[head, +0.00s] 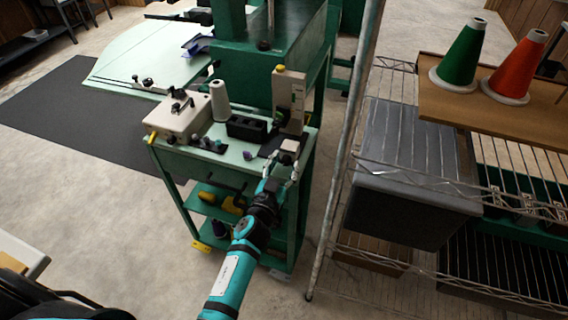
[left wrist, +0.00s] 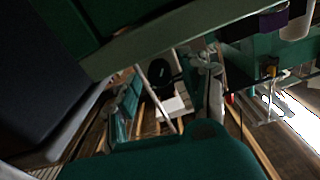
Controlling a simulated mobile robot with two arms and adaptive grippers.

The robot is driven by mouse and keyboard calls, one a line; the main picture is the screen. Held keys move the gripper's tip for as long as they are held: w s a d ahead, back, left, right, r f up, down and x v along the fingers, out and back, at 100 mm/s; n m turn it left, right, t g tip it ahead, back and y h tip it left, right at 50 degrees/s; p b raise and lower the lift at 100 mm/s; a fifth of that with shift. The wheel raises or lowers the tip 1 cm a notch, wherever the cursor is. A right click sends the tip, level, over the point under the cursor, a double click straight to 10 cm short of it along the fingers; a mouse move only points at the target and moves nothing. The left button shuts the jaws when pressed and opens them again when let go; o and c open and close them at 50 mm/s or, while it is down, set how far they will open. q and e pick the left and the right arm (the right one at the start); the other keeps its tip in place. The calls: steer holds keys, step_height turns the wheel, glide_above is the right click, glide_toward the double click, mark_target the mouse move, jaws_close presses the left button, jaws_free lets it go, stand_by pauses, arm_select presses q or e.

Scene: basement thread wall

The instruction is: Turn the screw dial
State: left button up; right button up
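My left gripper (head: 282,162) is at the front right edge of the green cart (head: 240,170). Its two thin fingers look spread apart, just below and beside a small pale block (head: 289,147); I cannot tell whether they touch it. Nothing is clearly held. No part is plainly a screw dial. A white box with black knobs (head: 180,117) stands on the cart's left side. A beige upright device (head: 289,98) with a yellow knob (head: 280,68) stands behind the pale block. The left wrist view is dark and shows no clear dial. My right gripper is out of view.
A white thread cone (head: 219,101) and a black block (head: 246,128) stand on the cart. A wire shelf rack (head: 390,170) is close on the right, with a grey bin (head: 415,160), a green cone (head: 461,55) and an orange cone (head: 517,66). Concrete floor (head: 110,230) is open at left.

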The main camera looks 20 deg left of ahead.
arm_select(q)
jaws_close()
steer(key=shift+m+b, duration=0.4)
steer(key=shift+m, duration=2.3)
steer(key=shift+o, duration=0.8)
jaws_free()
steer(key=s, duration=1.2)
steer(key=shift+a, duration=0.2)
